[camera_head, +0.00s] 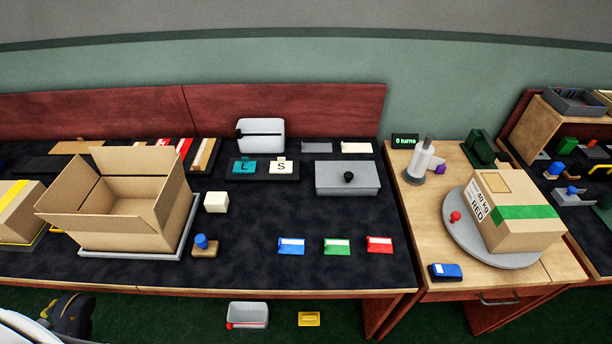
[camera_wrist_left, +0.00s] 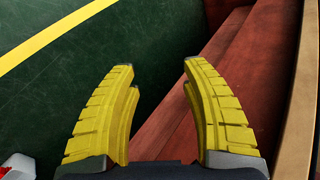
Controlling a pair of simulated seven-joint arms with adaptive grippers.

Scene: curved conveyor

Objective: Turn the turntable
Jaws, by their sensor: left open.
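The turntable (camera_head: 464,238) is a round grey disc on the light wood table at the right in the head view. A red knob (camera_head: 455,217) stands on its left part. A closed cardboard box (camera_head: 516,212) with green tape and the words "40 kg RED" sits on the disc. A small display (camera_head: 404,141) behind it reads "0 turns". My left gripper (camera_wrist_left: 157,75) shows in the left wrist view with two yellow fingers apart and nothing between them. It is above the green floor beside reddish wood, and the turntable is not in that view. My right gripper is not seen.
A tape dispenser-like grey and white item (camera_head: 421,162) and a blue box (camera_head: 445,271) are beside the turntable. The dark-topped table (camera_head: 270,220) at left holds an open carton (camera_head: 120,205), a grey lidded box (camera_head: 347,178) and small coloured items. A grey bin (camera_head: 247,315) is on the floor.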

